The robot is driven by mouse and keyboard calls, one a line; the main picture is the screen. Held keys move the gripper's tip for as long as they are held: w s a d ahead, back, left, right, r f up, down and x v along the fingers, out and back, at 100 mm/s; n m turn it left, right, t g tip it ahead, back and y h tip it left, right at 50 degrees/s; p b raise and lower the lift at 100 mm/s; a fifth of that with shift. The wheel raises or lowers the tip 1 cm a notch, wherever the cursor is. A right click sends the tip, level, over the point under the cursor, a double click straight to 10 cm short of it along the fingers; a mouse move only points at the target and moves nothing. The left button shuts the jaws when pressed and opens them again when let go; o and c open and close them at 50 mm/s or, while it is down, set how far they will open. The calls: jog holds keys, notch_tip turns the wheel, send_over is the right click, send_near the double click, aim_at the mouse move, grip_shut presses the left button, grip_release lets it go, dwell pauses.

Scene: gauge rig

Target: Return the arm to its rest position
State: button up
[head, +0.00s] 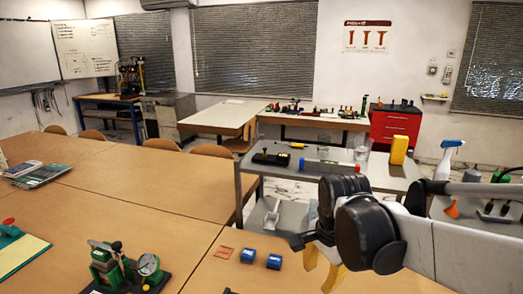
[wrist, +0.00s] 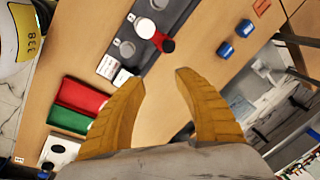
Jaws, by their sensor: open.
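My gripper (head: 322,268) is at the lower right of the head view, above the near wooden table (head: 185,210). Its two yellow fingers also show in the wrist view (wrist: 160,75). They are spread apart with nothing between them. My arm reaches in from the right edge of the head view, with dark joints and white links. The arm hides part of the table and of the grey cart behind it.
A green gauge rig with a dial (head: 148,265) stands at the front left. Two blue blocks (wrist: 235,38) lie beside it. A grey cart (head: 250,184) with a yellow bottle (head: 399,150) is behind my arm. Red and green trays (wrist: 80,97) lie near my fingers in the wrist view.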

jog(key=s+d+r+n+t, duration=0.1)
jog(key=s+d+n+t, duration=0.4)
jog(key=s+n, duration=0.6)
jog(key=shift+d+r+n, duration=0.15)
jog(key=shift+r+n, duration=0.25)
jog(key=shift+n, duration=0.1)
